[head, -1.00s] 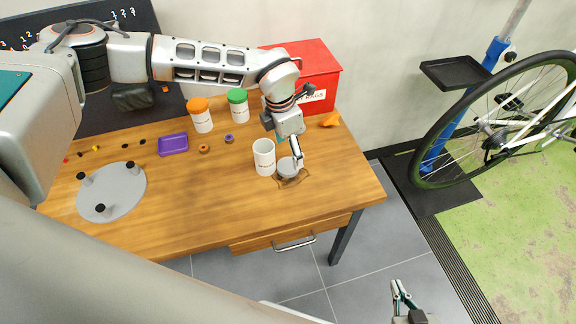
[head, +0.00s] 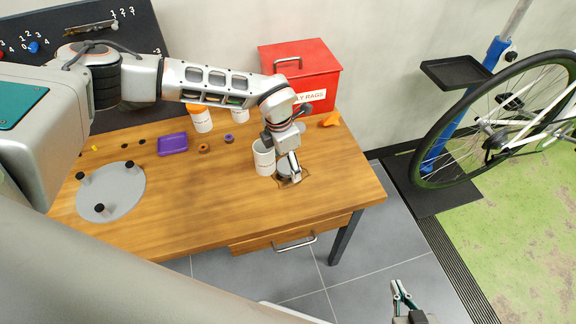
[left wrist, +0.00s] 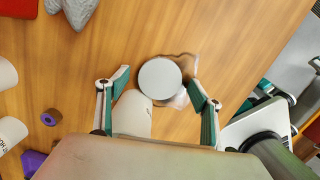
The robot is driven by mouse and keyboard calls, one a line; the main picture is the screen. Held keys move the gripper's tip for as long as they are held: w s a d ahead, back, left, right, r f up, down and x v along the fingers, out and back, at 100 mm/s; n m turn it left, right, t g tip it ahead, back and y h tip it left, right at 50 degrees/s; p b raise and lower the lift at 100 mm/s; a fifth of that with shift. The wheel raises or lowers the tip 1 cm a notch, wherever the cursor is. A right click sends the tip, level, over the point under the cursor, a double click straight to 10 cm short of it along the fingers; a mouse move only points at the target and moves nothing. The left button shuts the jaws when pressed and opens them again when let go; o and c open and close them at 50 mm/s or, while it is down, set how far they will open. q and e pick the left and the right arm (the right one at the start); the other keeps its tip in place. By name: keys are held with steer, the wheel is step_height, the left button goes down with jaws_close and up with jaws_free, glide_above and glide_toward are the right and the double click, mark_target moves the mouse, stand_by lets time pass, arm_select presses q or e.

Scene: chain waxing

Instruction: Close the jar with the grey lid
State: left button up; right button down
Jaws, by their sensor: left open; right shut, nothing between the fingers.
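The white jar (head: 263,160) stands upright on the wooden table, partly behind my left gripper. In the left wrist view, the jar (left wrist: 133,112) is partly hidden by my gripper body. The round grey lid (head: 284,170) lies on the table just to the right of the jar, on a brownish patch. In the left wrist view, the lid (left wrist: 160,78) sits between the open fingers, with space on both sides. My left gripper (head: 290,172) is open above the lid; it also shows in the left wrist view (left wrist: 160,85). My right gripper (head: 403,294) is shut and empty, away from the table.
An orange-lidded jar (head: 201,120) and another jar (head: 240,115), its top hidden by my arm, stand behind. A red box (head: 315,75) is at the back right. A purple tray (head: 173,143) and a grey disc (head: 120,190) are at left. The front-right tabletop is clear.

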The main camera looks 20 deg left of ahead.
mark_target(287, 166)
arm_select(q)
steer(key=shift+r, duration=0.1)
steer(key=c, duration=0.9)
steer(key=shift+r, duration=0.1)
step_height(287, 166, up, 20)
steer(key=shift+f+p, duration=0.1)
steer(key=shift+p, duration=0.4)
